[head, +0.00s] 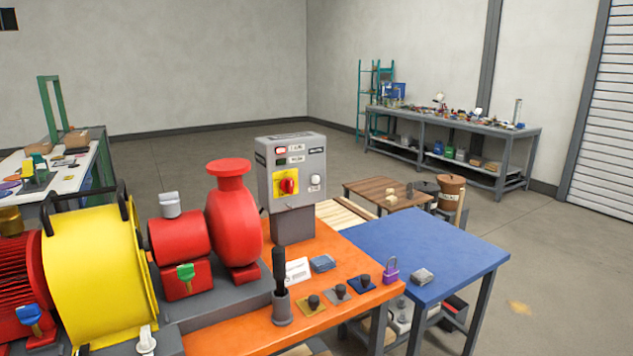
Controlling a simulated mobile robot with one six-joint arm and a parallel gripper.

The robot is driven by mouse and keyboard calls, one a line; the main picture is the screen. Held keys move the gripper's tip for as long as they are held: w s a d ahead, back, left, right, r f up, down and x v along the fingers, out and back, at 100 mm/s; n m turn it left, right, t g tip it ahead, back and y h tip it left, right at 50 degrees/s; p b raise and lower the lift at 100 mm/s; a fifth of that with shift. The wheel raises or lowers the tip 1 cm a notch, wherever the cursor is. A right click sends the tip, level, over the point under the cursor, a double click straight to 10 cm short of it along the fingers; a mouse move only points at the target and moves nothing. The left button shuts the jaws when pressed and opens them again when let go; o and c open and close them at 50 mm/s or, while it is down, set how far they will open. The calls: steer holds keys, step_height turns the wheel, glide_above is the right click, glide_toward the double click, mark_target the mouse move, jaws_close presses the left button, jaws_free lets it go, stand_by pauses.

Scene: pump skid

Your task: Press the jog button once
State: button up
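A grey control box (292,165) stands on a short post at the back of the orange bench. Its front carries a red rotary switch (287,186) on a yellow plate. A small red lamp or button (280,150) sits at its upper left, beside a white label. A pale round button (315,181) sits at its lower right, with a small plate below it. The labels are too small to read, so I cannot tell for sure which one is the jog button. My gripper is not in view.
A red pump (232,215) and a yellow guard (95,265) stand left of the box. The orange bench (345,262) holds a dark-handled tool in a cup (281,300) and several small knobbed plates. A purple padlock (391,270) and grey block (423,276) are on the blue table (440,245).

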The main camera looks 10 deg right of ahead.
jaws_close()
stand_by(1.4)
